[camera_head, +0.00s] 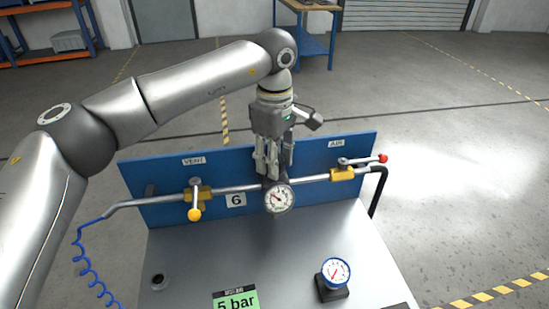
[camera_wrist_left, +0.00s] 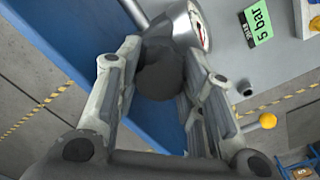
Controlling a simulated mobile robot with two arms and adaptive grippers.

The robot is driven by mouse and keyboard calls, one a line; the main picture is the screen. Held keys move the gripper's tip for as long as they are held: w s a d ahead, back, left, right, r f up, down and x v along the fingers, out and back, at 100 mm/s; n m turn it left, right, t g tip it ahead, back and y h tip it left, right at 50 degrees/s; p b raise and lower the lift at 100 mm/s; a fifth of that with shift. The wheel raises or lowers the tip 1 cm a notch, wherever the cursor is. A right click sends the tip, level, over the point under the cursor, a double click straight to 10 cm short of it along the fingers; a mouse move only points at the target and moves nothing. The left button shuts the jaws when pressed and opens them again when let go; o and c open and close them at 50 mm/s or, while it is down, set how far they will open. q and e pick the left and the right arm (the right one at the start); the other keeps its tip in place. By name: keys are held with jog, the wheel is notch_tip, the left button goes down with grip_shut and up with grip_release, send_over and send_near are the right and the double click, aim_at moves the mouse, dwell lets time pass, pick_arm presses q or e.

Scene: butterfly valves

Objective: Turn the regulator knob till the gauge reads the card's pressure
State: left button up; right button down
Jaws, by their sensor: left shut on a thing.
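The regulator knob (camera_wrist_left: 163,75) is a dark round cap, seen between the fingers in the left wrist view. My left gripper (camera_head: 272,172) points down over it and is shut on it. The gripper mostly hides the knob in the head view. The gauge (camera_head: 279,198) with a white face sits just below the gripper on the pipe; its reading is too small to tell. The green card (camera_head: 237,301) reads 5 bar and stands at the bench's front; it also shows in the left wrist view (camera_wrist_left: 257,22). My right gripper is not in view.
A yellow-handled VENT valve (camera_head: 195,199) is left on the pipe, a red-tipped AIR valve (camera_head: 352,168) right. A second, blue-rimmed gauge (camera_head: 335,272) stands on the bench (camera_head: 200,250). A blue coiled hose (camera_head: 90,270) hangs left.

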pick_arm(q)
jog(key=m, duration=0.4)
jog(key=shift+r+m, duration=0.15)
jog(key=shift+m, duration=0.15)
jog(key=m, duration=0.4)
jog(key=shift+w+m, duration=0.1)
jog(key=shift+m, duration=0.2)
jog(key=o, duration=0.8)
jog(key=shift+o, duration=1.2)
notch_tip(320, 180, up, 12)
